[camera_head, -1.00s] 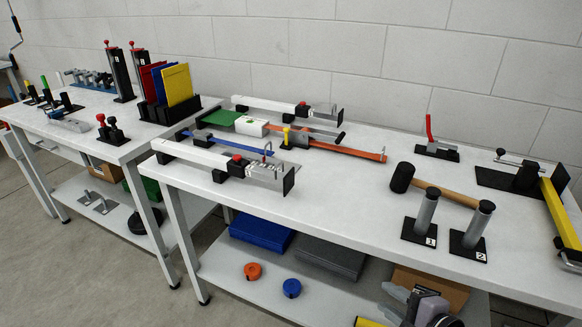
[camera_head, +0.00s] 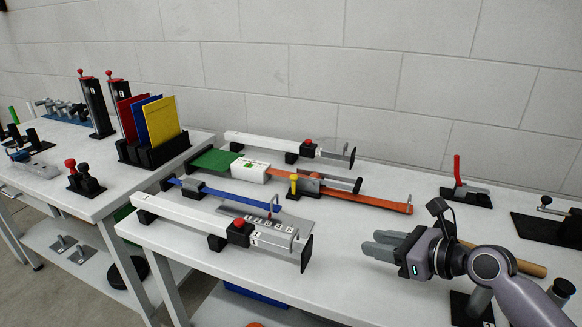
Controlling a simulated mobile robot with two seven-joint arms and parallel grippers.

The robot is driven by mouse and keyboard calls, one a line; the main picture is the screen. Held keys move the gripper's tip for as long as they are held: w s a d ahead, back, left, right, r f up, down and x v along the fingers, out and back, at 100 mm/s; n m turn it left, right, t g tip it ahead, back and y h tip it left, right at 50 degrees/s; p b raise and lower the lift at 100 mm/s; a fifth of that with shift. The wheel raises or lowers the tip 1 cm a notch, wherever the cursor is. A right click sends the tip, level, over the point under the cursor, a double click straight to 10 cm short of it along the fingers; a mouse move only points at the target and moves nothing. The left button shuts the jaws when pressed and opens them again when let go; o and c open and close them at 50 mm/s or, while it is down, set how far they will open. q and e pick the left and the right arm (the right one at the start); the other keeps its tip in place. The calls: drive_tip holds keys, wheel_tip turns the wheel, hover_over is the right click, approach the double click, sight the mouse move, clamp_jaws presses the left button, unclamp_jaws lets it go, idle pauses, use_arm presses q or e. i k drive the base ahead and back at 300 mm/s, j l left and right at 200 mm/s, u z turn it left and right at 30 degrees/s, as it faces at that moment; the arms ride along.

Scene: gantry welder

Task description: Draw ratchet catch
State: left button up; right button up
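The ratchet, a grey metal body (camera_head: 325,186) with a yellow knob (camera_head: 293,184), sits on the middle of the right table. An orange strap (camera_head: 375,200) runs from it to the right, and a white box (camera_head: 249,170) on a green strap (camera_head: 216,160) lies to its left. My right gripper (camera_head: 368,243) is over the table, to the right of and nearer than the ratchet, with its grey fingers pointing left. The fingers look apart with nothing between them, and they are clear of the ratchet. My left gripper is not in view.
A long white bar with a red button (camera_head: 238,228) lies in front, and a similar bar (camera_head: 270,141) lies behind. A blue strap (camera_head: 230,196) lies between them. A red lever (camera_head: 457,172) stands at the right. My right arm partly covers the hammer handle (camera_head: 525,267).

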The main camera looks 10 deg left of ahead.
sight(293, 177)
drive_tip(key=i+j, duration=0.7)
